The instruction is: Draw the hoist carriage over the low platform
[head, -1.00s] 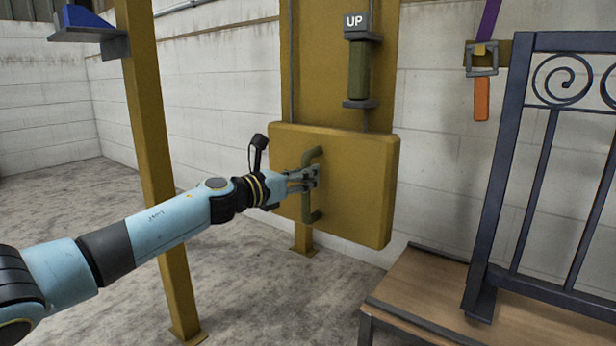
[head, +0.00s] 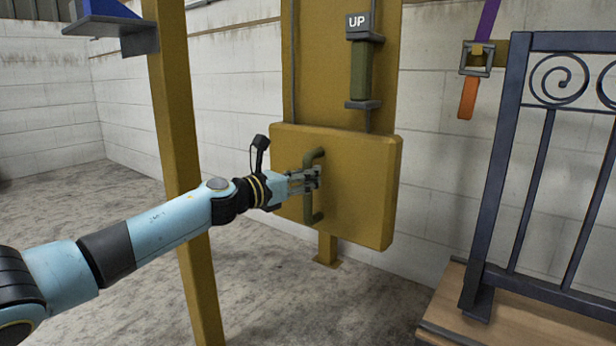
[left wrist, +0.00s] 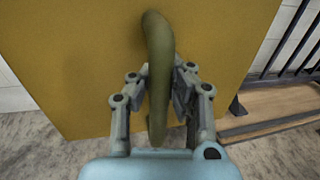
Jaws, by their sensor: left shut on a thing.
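The hoist carriage has a thick yellow box (head: 362,190) low on a tall yellow upright, with a green bar handle (head: 313,213) on its face. My left gripper (head: 312,178) is shut on this handle. In the left wrist view its fingers (left wrist: 162,90) close on both sides of the handle (left wrist: 158,50), in front of the yellow face. A low platform (head: 545,325) with a wooden top shows at the lower right; the box is left of it in the picture. My right gripper is out of view.
A dark scroll gate (head: 530,150) stands upright at the right, its foot over the platform. A purple strap (head: 488,22) with an orange end hangs beside it. An UP grip (head: 361,70) is above the box. A yellow post (head: 180,150) rises behind my left arm.

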